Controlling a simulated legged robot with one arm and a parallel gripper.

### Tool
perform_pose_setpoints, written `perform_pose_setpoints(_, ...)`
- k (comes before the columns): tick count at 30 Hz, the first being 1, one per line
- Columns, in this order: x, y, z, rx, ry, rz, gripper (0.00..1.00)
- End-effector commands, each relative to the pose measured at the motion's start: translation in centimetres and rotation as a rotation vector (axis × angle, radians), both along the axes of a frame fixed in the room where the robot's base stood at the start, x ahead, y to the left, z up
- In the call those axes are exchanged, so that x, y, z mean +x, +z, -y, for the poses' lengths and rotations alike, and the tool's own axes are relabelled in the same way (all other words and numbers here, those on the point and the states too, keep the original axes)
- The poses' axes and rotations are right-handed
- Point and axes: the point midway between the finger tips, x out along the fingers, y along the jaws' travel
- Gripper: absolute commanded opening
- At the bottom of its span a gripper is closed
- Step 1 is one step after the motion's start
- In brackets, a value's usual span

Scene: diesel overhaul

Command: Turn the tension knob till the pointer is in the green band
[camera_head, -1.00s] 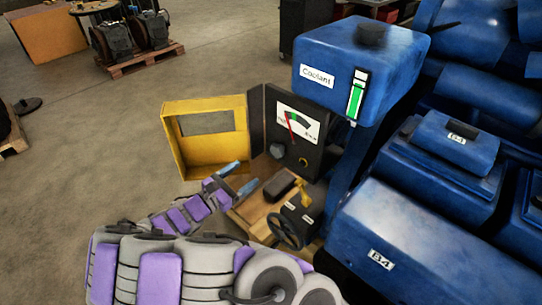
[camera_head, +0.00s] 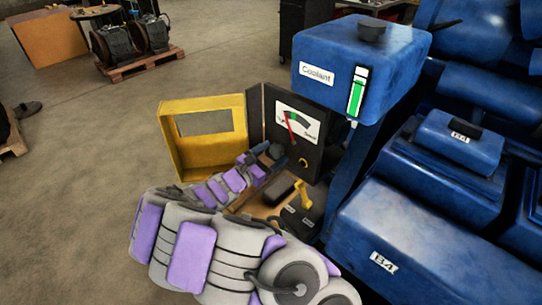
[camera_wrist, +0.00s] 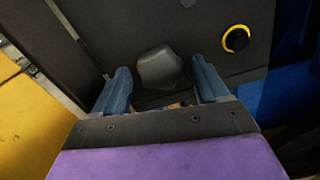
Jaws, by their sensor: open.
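The gauge (camera_head: 298,124) is on the dark panel of an open box. Its red pointer (camera_head: 291,127) leans left of vertical, at the left edge of the green band (camera_head: 293,116) or just outside it; I cannot tell exactly. In the wrist view the grey lobed tension knob (camera_wrist: 160,69) sits on the panel. My gripper (camera_wrist: 165,88) is open, with one blue finger on each side of the knob and gaps between; neither finger visibly grips it. In the head view my gripper (camera_head: 268,154) is in front of the panel's lower left and hides the knob.
A yellow-ringed dial (camera_wrist: 236,39) is right of the knob. The yellow door (camera_head: 177,148) stands open at left. Below are a wooden shelf (camera_head: 243,208) and a yellow lever (camera_head: 303,194). The blue coolant tank (camera_head: 338,62) overhangs at upper right.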

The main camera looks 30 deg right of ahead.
Motion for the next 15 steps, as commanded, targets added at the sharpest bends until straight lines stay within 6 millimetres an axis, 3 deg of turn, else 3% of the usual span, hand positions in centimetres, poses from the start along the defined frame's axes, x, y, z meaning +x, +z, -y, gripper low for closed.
perform_pose_setpoints(5,0.0,0.0,-0.02,0.0,0.0,0.0,0.72)
perform_pose_setpoints(15,0.02,0.01,-0.03,0.0,0.001,0.0,0.4)
